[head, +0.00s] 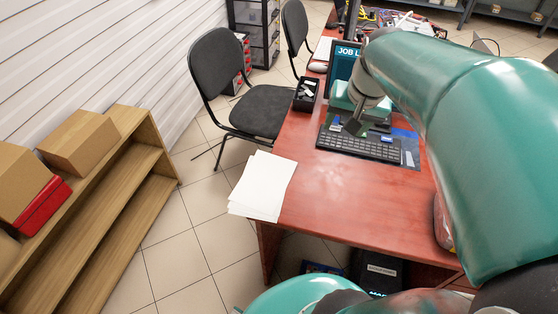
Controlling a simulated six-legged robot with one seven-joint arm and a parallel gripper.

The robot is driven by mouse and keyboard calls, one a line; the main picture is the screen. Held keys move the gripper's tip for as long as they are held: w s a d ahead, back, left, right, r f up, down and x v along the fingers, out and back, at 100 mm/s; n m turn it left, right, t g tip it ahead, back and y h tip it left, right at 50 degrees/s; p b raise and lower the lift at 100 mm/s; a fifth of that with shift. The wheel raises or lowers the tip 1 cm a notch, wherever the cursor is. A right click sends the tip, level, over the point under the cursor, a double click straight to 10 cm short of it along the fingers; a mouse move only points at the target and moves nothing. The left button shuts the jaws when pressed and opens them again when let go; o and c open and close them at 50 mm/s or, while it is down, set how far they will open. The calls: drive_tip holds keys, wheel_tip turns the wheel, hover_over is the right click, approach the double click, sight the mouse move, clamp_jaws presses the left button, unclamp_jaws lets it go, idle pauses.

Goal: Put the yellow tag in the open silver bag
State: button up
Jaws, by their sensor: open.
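My gripper (349,126) is at the desk's far part, over the back edge of a black keyboard (362,144). Its dark fingers are small in this view, and I see nothing held in them. I cannot make out a yellow tag or an open silver bag. My large green arm covers the right side of the desk and may hide them. A greyish and red object (442,222) shows only in part beside my arm, at the desk's right; I cannot tell what it is.
The red-brown desk (345,200) is clear in front of the keyboard. White papers (263,185) overhang its left edge. A small black tray (306,94) and a monitor (343,62) stand farther back. A black chair (255,105) and wooden shelf (125,200) are left.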

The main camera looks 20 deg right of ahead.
drive_tip(key=s+a+n+t, duration=0.1)
drive_tip(key=s+a+n, duration=0.1)
drive_tip(key=a, duration=0.7)
drive_tip(key=s+a+n+t, duration=0.1)
drive_tip(key=s+a+n, duration=0.2)
drive_tip(key=a, duration=0.7)
drive_tip(key=shift+s+a+r+n, duration=0.15)
drive_tip(key=shift+s+r+n, duration=0.2)
drive_tip(key=shift+n, duration=0.75)
drive_tip(key=shift+w, duration=0.1)
drive_tip(key=c, duration=0.5)
drive_tip(key=shift+o, duration=0.2)
